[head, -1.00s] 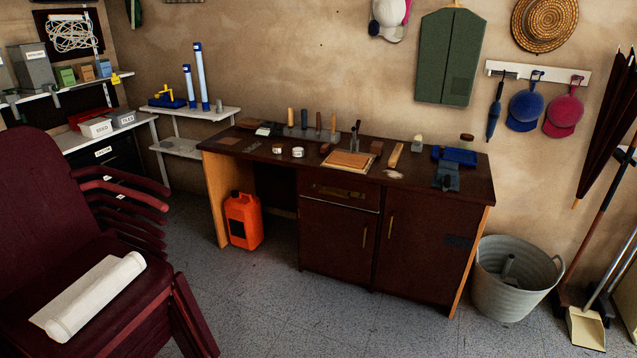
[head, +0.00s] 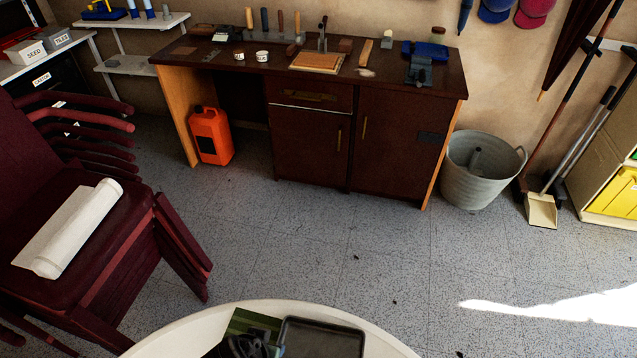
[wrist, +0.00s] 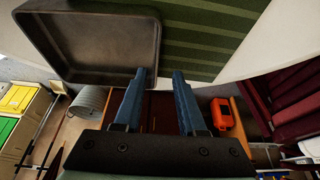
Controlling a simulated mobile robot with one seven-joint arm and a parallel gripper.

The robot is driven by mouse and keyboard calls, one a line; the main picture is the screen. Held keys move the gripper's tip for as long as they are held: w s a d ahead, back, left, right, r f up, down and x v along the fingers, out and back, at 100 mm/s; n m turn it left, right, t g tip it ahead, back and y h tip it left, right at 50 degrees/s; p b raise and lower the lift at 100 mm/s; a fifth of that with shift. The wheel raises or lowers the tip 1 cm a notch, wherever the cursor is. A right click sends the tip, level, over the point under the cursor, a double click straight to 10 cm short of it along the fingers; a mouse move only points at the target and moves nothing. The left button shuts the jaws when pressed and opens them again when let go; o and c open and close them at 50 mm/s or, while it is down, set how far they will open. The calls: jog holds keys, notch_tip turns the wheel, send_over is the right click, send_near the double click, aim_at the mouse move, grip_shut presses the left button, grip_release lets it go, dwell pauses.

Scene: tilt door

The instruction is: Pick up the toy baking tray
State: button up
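The toy baking tray (head: 322,340) is a dark grey, shallow rectangular tray at the bottom edge of the head view, on a round white table (head: 385,340). Its near part is cut off. In the wrist view the tray (wrist: 95,40) fills the upper left, with its raised rim showing. My gripper (wrist: 157,73) is open, its two blue fingers apart with nothing visibly clamped. The left fingertip overlaps the tray's lower right corner in the picture, and the right one is outside the tray. I cannot tell whether either touches it.
A green striped mat (wrist: 200,35) lies beside the tray. Stacked dark red chairs (head: 90,230) with a white roll (head: 80,228) stand to the left. A dark workbench (head: 310,145), an orange canister (head: 211,136) and a grey bucket (head: 470,180) stand behind.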

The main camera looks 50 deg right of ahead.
jog(key=x, duration=0.4)
jog(key=shift+s+d+f, duration=0.1)
jog(key=shift+s+f, duration=0.05)
jog(key=shift+s, duration=0.05)
jog(key=shift+c, duration=0.3)
grip_shut()
dwell(0.9)
